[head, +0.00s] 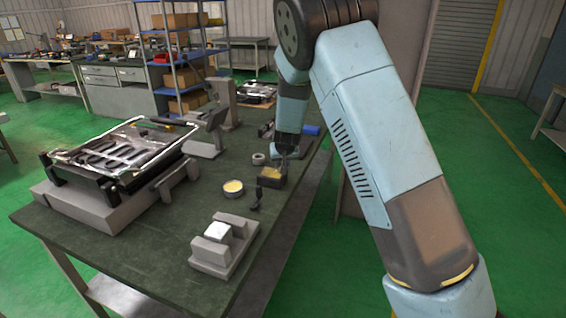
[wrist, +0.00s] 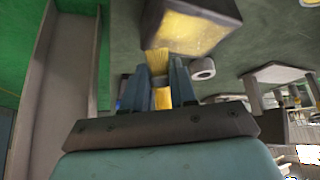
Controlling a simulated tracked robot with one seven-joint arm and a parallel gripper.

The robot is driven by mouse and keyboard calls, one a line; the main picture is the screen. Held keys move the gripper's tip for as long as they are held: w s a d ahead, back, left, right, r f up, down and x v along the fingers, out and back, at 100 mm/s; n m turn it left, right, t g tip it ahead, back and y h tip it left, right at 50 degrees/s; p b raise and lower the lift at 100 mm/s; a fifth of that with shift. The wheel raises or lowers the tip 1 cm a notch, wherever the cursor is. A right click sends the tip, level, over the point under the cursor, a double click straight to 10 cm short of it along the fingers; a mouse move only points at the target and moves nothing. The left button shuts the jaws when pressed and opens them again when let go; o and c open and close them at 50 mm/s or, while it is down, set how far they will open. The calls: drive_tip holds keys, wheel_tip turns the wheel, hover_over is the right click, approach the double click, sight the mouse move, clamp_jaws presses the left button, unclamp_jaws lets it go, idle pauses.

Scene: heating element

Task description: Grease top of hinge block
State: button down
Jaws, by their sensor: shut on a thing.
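My gripper (head: 284,152) is low over the green workbench (head: 175,262), by a dark open box (head: 271,180) with yellow contents. In the wrist view its fingers (wrist: 159,85) are closed on a narrow yellow piece (wrist: 158,63), whose far end reaches the box (wrist: 194,24). I cannot tell whether it touches the yellow contents. A round tin (head: 233,189) with a yellow top stands left of the box. A grey block fixture (head: 212,263) with a pale metal block (head: 218,231) sits at the near bench end. I cannot tell for sure whether it is the hinge block.
A grey ring (head: 258,159) lies behind the box. A black-framed heating unit (head: 125,150) on a grey base fills the left, with a grey stand (head: 205,148) behind. Bench between tin and fixture is mostly clear.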

drive_tip(key=shift+f, duration=0.4)
drive_tip(key=shift+w+a+r, duration=0.1)
drive_tip(key=shift+w+a, duration=0.15)
drive_tip(key=shift+a, duration=0.4)
drive_tip(key=shift+w+a+f, duration=0.1)
drive_tip(key=shift+w+a, duration=0.1)
drive_tip(key=shift+a, duration=0.45)
drive_tip(key=shift+w+a+r, duration=0.1)
drive_tip(key=shift+w+a, duration=0.15)
drive_tip(key=shift+a, duration=0.4)
drive_tip(key=shift+w+a, duration=0.35)
drive_tip(key=shift+a, duration=0.55)
drive_tip(key=shift+w+a, duration=0.3)
drive_tip(key=shift+a, duration=0.6)
drive_tip(key=shift+d, duration=0.1)
drive_tip(key=shift+s+d+f, duration=0.1)
drive_tip(key=shift+s+d, duration=0.15)
drive_tip(key=shift+d, duration=0.4)
drive_tip(key=shift+s+d+f, duration=0.1)
drive_tip(key=shift+s+d, duration=0.15)
drive_tip(key=shift+d, duration=0.35)
drive_tip(key=shift+s+d+f, duration=0.1)
drive_tip(key=shift+s+d, duration=0.15)
drive_tip(key=shift+d, duration=0.4)
